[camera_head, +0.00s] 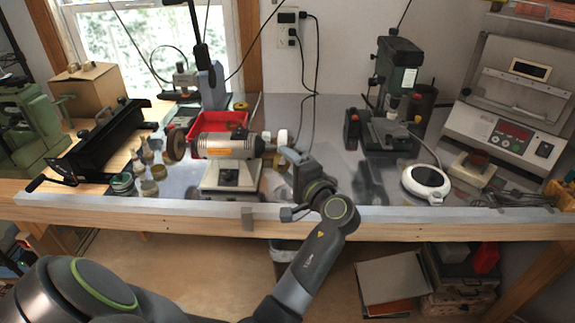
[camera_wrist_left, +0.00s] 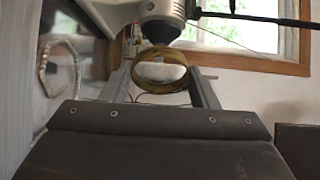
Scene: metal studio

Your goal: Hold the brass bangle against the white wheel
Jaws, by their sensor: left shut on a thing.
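The bench polisher (camera_head: 222,147) stands on the bench with the white wheel (camera_head: 282,137) on its right end. My left gripper (camera_head: 287,156) is just in front of and below that wheel. In the left wrist view my left gripper (camera_wrist_left: 160,82) is shut on the brass bangle (camera_wrist_left: 160,88), a thin gold ring between the two fingers. The white wheel (camera_wrist_left: 162,73) shows through the ring, straight beyond it. I cannot tell whether bangle and wheel touch. My right gripper is not in view.
A brown wheel (camera_head: 176,145) is on the polisher's left end. A red tray (camera_head: 218,127) lies behind it. Small jars (camera_head: 148,187) stand left. A drill press (camera_head: 391,110) and a round white device (camera_head: 426,182) stand right. Some bench surface right of my gripper is clear.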

